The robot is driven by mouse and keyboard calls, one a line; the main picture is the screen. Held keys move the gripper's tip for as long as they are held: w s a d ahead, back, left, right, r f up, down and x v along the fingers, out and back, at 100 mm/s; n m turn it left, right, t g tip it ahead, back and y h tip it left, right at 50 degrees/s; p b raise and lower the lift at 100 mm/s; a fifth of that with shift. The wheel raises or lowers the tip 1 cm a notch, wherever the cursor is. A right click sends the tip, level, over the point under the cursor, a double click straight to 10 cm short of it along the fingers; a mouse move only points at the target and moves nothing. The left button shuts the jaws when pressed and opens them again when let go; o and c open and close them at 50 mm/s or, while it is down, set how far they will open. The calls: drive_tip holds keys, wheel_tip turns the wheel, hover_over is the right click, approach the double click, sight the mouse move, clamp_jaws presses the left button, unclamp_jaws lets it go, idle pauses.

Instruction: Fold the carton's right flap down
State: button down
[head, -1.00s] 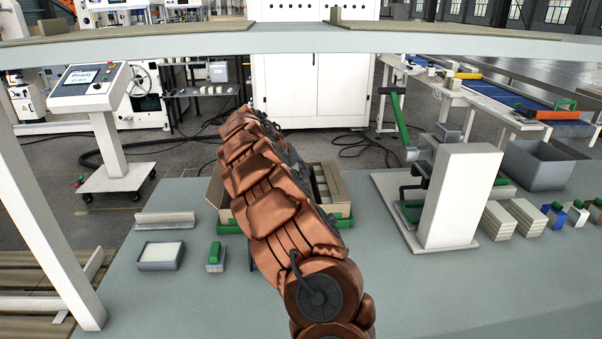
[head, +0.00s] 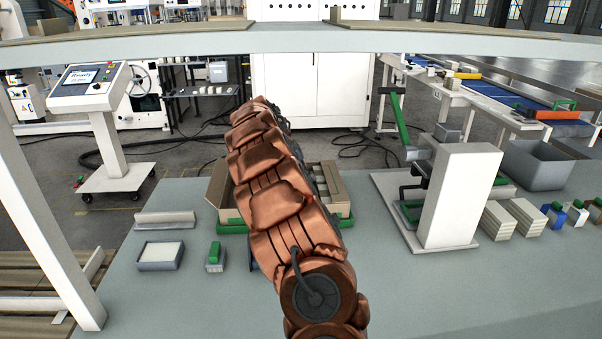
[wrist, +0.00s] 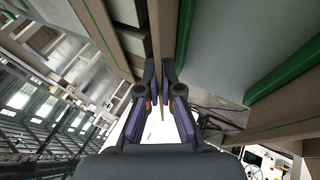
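The open brown carton (head: 217,187) sits on the table behind my arm in the head view. Its left side stands up and its right side (head: 338,185) shows past the arm; the middle is largely hidden. A green frame (head: 232,227) shows at its base. My gripper is hidden behind the arm in the head view. In the wrist view my gripper (wrist: 160,72) has its two fingers close together, one on each side of a thin upright cardboard flap (wrist: 160,28) seen edge-on. The fingers appear to touch it. I cannot tell for certain which flap it is.
A white post fixture (head: 460,195) stands right of the carton. A tray with white sheets (head: 160,254) and a small green-topped block (head: 215,256) lie at the left front. The right front of the table is clear.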

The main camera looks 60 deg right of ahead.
drive_tip(key=shift+s+d+r+t+y, duration=0.2)
drive_tip(key=shift+s+d+t+y, duration=0.1)
drive_tip(key=shift+t+y, duration=0.4)
drive_tip(key=shift+s+d+r+m+t+y+b, duration=0.15)
drive_tip(key=shift+s+m+t+y+b, duration=0.1)
drive_tip(key=shift+t+y, duration=0.25)
drive_tip(key=shift+s+d+f+m+t+y+b, duration=0.1)
drive_tip(key=shift+s+m+t+y, duration=0.15)
drive_tip(key=shift+t, duration=0.45)
drive_tip(key=shift+s+d+f+m+t+y+b, duration=0.15)
drive_tip(key=shift+s+d+m+t+y, duration=0.15)
drive_tip(key=shift+t+y, duration=0.5)
drive_tip(key=shift+s+d+m+t+y+b, duration=0.15)
drive_tip(key=shift+s+d+m+t+y, duration=0.15)
drive_tip(key=shift+t+y, duration=0.5)
drive_tip(key=shift+s+d+f+m+t+y+b, duration=0.1)
drive_tip(key=shift+s+d+m+t+y+b, duration=0.25)
drive_tip(key=shift+t, duration=0.75)
drive_tip(key=shift+a, duration=0.1)
drive_tip(key=c, duration=1.4)
unclamp_jaws()
drive_tip(key=shift+s, duration=0.1)
drive_tip(key=shift+o, duration=0.2)
drive_tip(key=shift+r, duration=0.1)
